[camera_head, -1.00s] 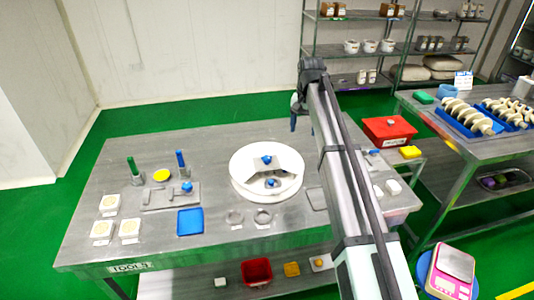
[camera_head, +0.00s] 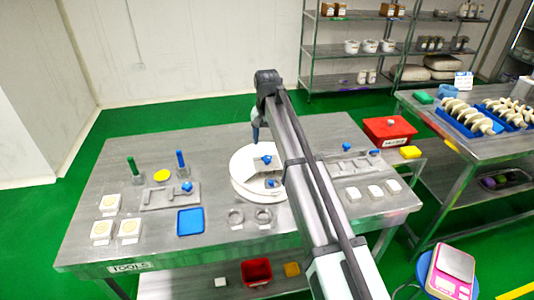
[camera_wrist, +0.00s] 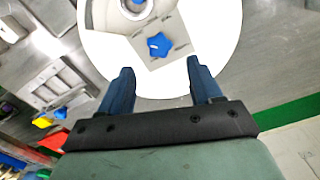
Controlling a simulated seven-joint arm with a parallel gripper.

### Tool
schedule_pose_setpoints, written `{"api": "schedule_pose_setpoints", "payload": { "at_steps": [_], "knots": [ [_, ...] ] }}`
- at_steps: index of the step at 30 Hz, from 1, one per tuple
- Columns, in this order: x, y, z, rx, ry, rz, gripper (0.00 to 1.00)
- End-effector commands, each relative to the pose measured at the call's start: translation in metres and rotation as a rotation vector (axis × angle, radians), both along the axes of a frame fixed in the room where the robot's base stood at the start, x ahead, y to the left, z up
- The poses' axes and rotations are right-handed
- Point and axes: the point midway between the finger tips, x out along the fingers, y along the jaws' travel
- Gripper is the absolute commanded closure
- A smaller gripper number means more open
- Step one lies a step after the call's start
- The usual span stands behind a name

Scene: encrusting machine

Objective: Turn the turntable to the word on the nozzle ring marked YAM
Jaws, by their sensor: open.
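The white round turntable (camera_head: 240,178) stands on the steel table; my arm hides its right part in the head view. It fills the upper middle of the wrist view (camera_wrist: 218,30). A grey plate on it carries a blue knob (camera_wrist: 153,46) with a small white mark. Small words are printed near the knob, too small to read. Another blue part in a pale ring (camera_wrist: 133,8) is cut by the top edge. My gripper (camera_wrist: 160,68) is open and empty, its fingertips just below the knob in the picture. In the head view my gripper (camera_head: 255,136) is at the turntable's back edge.
Two grey rings (camera_head: 236,216) lie in front of the turntable. A blue tray (camera_head: 190,221) and a grey tool holder (camera_head: 170,197) are to the left. Another holder (camera_head: 350,166) and white blocks (camera_head: 375,192) are to the right. A red box (camera_head: 389,130) stands behind.

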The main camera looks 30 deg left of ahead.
Motion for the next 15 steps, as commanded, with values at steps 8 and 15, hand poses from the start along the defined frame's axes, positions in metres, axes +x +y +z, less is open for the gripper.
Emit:
{"api": "schedule_pose_setpoints", "payload": {
  "at_steps": [8, 15],
  "knots": [
    [0.000, -0.001, -0.044, -0.002, 0.001, 0.000, 0.36],
    [0.000, 0.000, -0.062, 0.000, 0.001, 0.000, 0.36]
  ]
}}
